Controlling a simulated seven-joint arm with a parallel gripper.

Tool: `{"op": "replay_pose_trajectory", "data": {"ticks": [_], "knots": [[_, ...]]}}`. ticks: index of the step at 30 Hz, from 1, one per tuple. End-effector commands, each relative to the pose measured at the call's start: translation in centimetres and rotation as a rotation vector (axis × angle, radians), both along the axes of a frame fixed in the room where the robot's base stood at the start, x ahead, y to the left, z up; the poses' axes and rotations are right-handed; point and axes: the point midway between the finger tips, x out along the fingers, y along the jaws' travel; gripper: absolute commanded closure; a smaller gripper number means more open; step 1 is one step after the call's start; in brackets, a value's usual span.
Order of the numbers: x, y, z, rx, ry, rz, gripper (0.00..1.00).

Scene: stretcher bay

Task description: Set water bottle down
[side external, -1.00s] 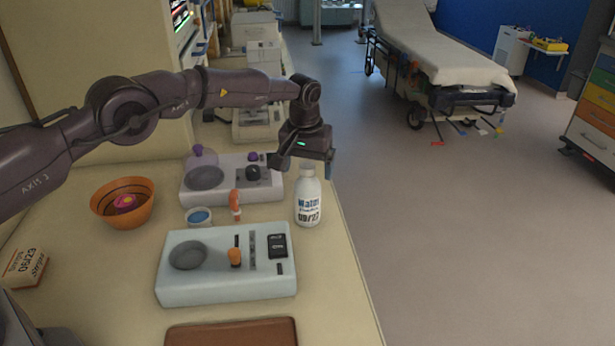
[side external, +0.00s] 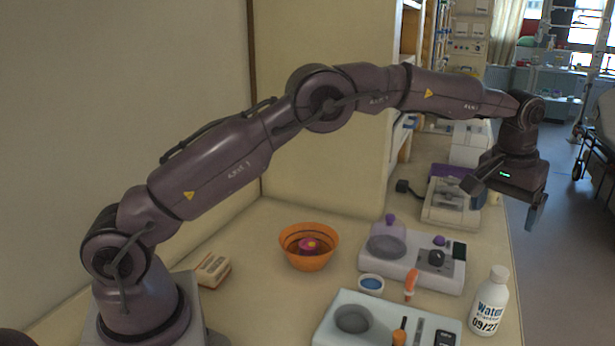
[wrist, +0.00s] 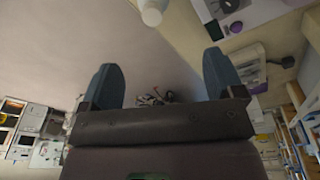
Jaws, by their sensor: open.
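The water bottle (side external: 489,308) is white with a white cap and a label with blue and dark print. It stands upright on the counter near the right edge. My gripper (side external: 504,198) is open and empty, above and apart from the bottle, towards the back. In the wrist view, the bottle's white top (wrist: 152,12) shows at the upper edge, beyond the two spread fingers (wrist: 162,82), with nothing between them.
Left of the bottle are a pale blue device (side external: 340,340) and a white device (side external: 400,270) with knobs. A small blue-filled dish (side external: 371,284), an orange-topped item (side external: 411,281), an orange bowl (side external: 309,262) and a small box (side external: 213,268) are on the counter. Open floor lies to the right.

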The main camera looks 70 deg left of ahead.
Motion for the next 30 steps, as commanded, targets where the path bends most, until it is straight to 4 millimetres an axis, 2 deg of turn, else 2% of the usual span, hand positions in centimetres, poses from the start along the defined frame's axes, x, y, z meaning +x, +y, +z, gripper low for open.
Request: {"op": "replay_pose_trajectory", "data": {"ticks": [1,6,9,13,18,21,24,27,30], "knots": [[-1.3,0.6,2.7,-0.003,-0.023,-0.013,0.13],[-6.9,2.5,9.0,-0.005,-0.084,-0.07,0.13],[-10.9,3.5,11.7,-0.002,-0.12,-0.105,0.13],[-16.7,4.7,13.8,0.006,-0.168,-0.148,0.13],[-24.8,6.0,14.3,0.023,-0.23,-0.203,0.13],[-29.3,6.5,13.4,0.035,-0.264,-0.233,0.13],[-33.0,6.8,11.9,0.048,-0.294,-0.259,0.13],[-35.5,7.0,10.4,0.059,-0.315,-0.28,0.13],[-37.0,7.1,9.3,0.066,-0.329,-0.292,0.13]]}}
